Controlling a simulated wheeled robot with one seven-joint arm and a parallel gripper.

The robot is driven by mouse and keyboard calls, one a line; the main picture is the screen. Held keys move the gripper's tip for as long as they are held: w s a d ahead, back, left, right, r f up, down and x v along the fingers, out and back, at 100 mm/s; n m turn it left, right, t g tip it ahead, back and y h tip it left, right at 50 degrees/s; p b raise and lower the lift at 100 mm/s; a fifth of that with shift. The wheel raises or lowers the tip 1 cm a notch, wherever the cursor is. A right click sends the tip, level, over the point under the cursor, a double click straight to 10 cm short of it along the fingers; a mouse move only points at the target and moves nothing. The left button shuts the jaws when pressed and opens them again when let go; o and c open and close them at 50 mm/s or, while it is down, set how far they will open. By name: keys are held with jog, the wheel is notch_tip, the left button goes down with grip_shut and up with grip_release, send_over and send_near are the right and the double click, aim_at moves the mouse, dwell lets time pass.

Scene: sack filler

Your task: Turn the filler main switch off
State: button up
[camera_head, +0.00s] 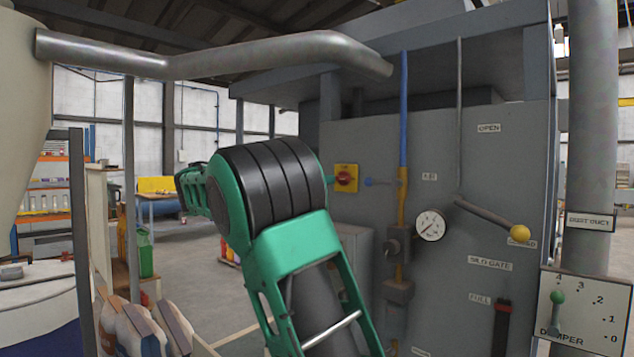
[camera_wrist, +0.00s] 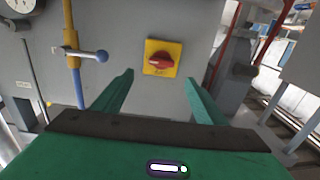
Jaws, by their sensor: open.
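The main switch is a red rotary knob on a yellow square plate (camera_head: 346,178), mounted on the grey filler panel (camera_head: 380,140). In the wrist view the red knob (camera_wrist: 160,62) sits on its yellow plate, with its handle lying roughly horizontal, slightly tilted. My gripper (camera_wrist: 158,80) is open and empty. Its two green fingers point at the panel, one to each side of the switch and apart from it. In the head view my green and black arm stands in front of the panel's left part and my fingers are mostly hidden behind it.
A pressure gauge (camera_head: 431,225), a yellow-knobbed silo gate lever (camera_head: 519,233) and a damper plate (camera_head: 585,312) are further right in the head view. Sacks (camera_head: 145,328) stand at lower left.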

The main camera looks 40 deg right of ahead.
aim_at(337, 177)
jog(key=d, duration=0.7)
jog(key=w+d, duration=0.1)
jog(key=d, duration=0.2)
jog(key=shift+w+d, duration=0.1)
jog(key=shift+d, duration=0.25)
jog(key=c, duration=1.1)
